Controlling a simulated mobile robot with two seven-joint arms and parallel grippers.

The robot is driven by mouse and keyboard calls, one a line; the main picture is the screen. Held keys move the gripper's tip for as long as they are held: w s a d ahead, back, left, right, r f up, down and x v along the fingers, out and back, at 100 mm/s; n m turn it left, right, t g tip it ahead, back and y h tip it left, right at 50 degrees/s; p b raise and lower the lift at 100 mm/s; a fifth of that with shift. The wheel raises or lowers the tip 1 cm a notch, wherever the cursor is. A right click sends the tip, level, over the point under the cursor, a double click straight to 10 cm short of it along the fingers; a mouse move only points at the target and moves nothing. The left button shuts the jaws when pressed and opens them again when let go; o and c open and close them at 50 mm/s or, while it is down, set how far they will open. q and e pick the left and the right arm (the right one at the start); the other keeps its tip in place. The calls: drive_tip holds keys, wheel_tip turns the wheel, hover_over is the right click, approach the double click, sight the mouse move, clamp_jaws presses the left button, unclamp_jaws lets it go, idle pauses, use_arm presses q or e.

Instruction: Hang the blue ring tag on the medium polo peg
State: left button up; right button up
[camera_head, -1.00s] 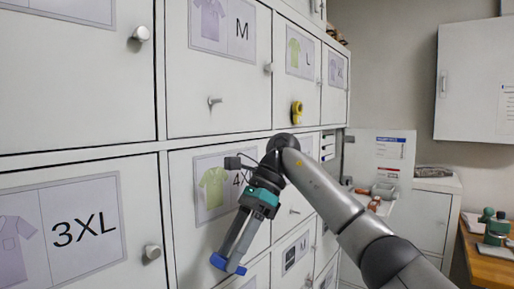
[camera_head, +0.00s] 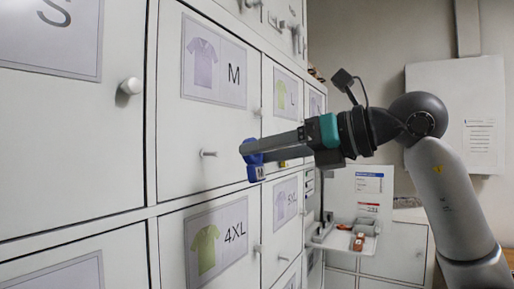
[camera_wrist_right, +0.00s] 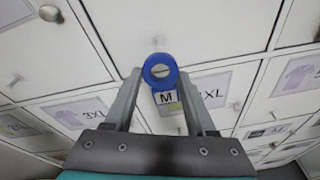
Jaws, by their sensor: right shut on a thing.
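The blue ring tag (camera_head: 252,160) is held at the fingertips of my right gripper (camera_head: 258,148), which is shut on it. In the wrist view the ring (camera_wrist_right: 160,58) faces the camera, with a small plate marked M (camera_wrist_right: 167,97) below it. The peg (camera_head: 208,153) sticks out from the white door marked M (camera_head: 205,115), which carries a picture of a purple short-sleeved shirt. In the head view the ring is right of this peg, at nearly the same height, and apart from it. My left gripper is not in view.
A yellow thing (camera_head: 283,163) shows partly behind my right gripper. A small shelf (camera_head: 345,241) stands beyond. The space before the M peg is clear.

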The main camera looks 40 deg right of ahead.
sight(218, 156)
drive_tip(key=shift+w+a+p, duration=0.15)
drive_tip(key=shift+w+p, duration=0.25)
drive_tip(key=shift+r+p+x, duration=0.25)
drive_tip(key=shift+p+x, duration=0.9)
drive_tip(key=shift+x, duration=0.5)
drive_tip(key=shift+r+p+x, duration=0.2)
drive_tip(key=shift+p+x, duration=0.9)
drive_tip(key=shift+x, duration=1.3)
drive_tip(key=shift+f, duration=0.15)
drive_tip(key=o, duration=1.4)
